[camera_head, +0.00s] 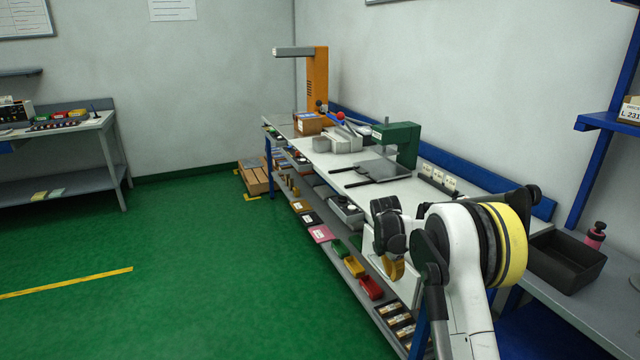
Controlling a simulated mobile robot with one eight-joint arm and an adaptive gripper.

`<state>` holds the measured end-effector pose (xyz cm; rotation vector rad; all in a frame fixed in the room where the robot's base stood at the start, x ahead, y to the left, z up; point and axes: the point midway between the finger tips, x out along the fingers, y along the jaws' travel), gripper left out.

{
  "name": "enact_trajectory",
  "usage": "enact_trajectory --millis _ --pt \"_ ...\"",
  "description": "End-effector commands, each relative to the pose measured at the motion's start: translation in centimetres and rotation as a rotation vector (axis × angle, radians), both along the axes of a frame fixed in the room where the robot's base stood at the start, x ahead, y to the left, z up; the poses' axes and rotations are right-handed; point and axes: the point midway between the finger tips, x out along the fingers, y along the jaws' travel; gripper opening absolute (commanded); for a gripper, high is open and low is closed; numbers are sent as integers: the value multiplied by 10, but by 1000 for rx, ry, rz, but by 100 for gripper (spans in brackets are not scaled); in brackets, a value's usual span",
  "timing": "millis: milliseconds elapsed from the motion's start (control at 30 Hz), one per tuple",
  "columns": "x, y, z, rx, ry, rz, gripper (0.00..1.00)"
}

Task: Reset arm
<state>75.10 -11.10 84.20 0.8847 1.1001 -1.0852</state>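A white arm with dark joints, which I take as mine, rises at the lower right. A thick yellow round piece (512,245) with black and grey rings shows behind its rounded white top. I cannot tell whether these rings are tape rolls or part of a joint. Dark rounded parts (388,225) show to the left of the white top, above a small orange-yellow curved piece (393,267). I cannot make out my gripper's fingertips or anything held in them.
A long white workbench (405,190) carries an orange stand (317,80), a green press (400,142) and a dark plate (380,168). Coloured bins fill its lower shelf. A black tray (567,262) stands at right.

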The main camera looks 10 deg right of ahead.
Motion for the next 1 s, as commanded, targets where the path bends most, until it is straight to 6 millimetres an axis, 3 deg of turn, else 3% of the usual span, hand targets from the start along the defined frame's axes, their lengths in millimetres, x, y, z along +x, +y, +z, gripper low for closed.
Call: enact_trajectory --millis 167,267,400,500,733,1000 --pt "-31 17 77 52 -114 -204 0" --pt "-60 29 121 101 -194 -356 0" --pt "-108 46 173 183 -296 -569 0" --pt "-147 57 200 249 -362 -724 0" --pt "-245 81 233 430 -484 -1078 0" --pt "-347 102 222 665 -564 -1476 0"
